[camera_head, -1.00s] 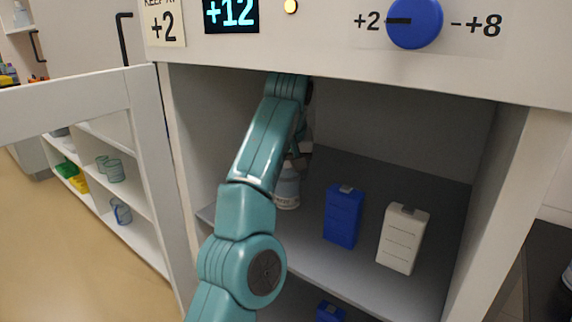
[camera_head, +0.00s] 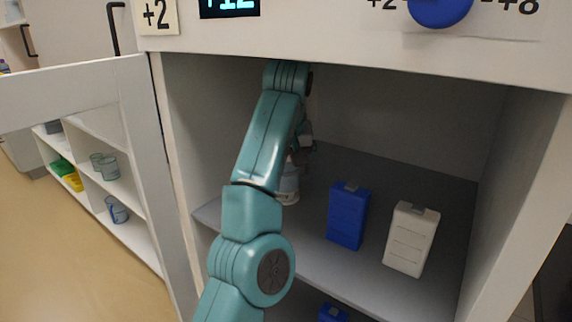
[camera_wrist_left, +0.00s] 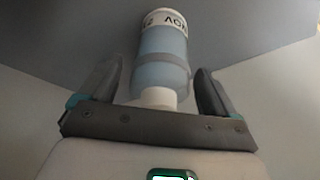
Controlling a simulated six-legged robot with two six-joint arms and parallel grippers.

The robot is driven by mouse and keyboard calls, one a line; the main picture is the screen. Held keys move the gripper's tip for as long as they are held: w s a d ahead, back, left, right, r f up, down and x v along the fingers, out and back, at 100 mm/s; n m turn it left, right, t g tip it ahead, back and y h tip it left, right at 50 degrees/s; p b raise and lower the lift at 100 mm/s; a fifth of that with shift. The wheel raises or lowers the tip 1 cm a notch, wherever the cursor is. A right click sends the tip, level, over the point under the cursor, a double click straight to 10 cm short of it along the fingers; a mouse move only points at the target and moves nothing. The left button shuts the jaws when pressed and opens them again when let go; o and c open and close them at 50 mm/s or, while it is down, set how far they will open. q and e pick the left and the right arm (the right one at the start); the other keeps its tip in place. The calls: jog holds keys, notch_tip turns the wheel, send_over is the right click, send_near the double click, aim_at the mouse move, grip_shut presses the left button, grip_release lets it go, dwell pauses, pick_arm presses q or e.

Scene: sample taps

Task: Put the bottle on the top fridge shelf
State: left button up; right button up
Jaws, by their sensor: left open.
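The bottle (camera_head: 288,186) stands upright on the fridge's top shelf (camera_head: 330,262), at the left, partly hidden behind my left arm. In the left wrist view the bottle (camera_wrist_left: 162,58) is pale blue and see-through, with a lettered white band and a white cap towards the gripper. My left gripper (camera_head: 304,142) is inside the fridge, just above the bottle. In the left wrist view its open fingers (camera_wrist_left: 158,76) lie to either side of the bottle's cap end, with gaps showing. My right gripper is not in view.
A blue box (camera_head: 347,216) and a white box (camera_head: 410,240) stand on the same shelf, right of the bottle. The fridge door (camera_head: 130,130) is open at the left. Another blue item (camera_head: 332,313) shows below the shelf. The shelf behind the boxes looks clear.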

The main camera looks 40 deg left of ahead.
pick_arm(q)
jog(key=shift+r, duration=0.25)
jog(key=shift+s+d+r+p, duration=0.15)
jog(key=shift+s+r+p, duration=0.05)
jog(key=shift+r+p, duration=0.35)
jog(key=s+d+f+b, duration=0.1)
jog(key=b, duration=0.2)
jog(key=shift+f, duration=0.15)
jog(key=s+d+b, duration=0.2)
jog(key=b, duration=0.1)
jog(key=shift+s+d+f, duration=0.1)
jog(key=shift+s+d, duration=0.2)
jog(key=shift+d, duration=0.05)
jog(key=s+d+b, duration=0.1)
jog(key=s+d, duration=0.1)
jog(key=s+d+r+b, duration=0.1)
jog(key=s+d+b, duration=0.1)
jog(key=shift+s+d, duration=0.1)
jog(key=shift+s, duration=0.05)
jog(key=shift+s+d, duration=0.2)
jog(key=shift+s, duration=0.05)
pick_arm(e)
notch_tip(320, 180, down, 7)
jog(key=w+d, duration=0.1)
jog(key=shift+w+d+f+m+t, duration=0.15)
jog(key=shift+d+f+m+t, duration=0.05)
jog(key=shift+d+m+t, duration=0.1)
